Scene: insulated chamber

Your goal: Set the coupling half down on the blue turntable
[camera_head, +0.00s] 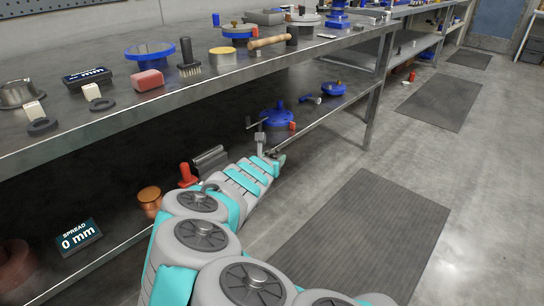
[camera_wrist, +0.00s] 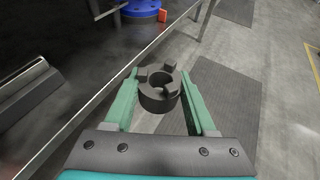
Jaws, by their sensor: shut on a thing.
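The coupling half (camera_wrist: 158,98) is a dark grey ring with raised lugs around a central hole. My gripper (camera_wrist: 163,90) is shut on it, one green finger on each side, and holds it off the surfaces. In the head view my gripper (camera_head: 270,158) is by the front edge of the lower shelf. Beyond it on that shelf is a round blue piece with a raised centre (camera_head: 278,117), also partly seen in the wrist view (camera_wrist: 142,9). A flat blue-rimmed disc (camera_head: 150,50) stands on the upper bench. I cannot tell which blue piece is the turntable.
The lower shelf also holds a copper-coloured cup (camera_head: 149,199), a red-handled item (camera_head: 187,175), a spread display (camera_head: 78,237) and another blue piece (camera_head: 333,89). The upper bench (camera_head: 190,95) overhangs this shelf. Dark mats (camera_head: 360,235) lie on the open floor at right.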

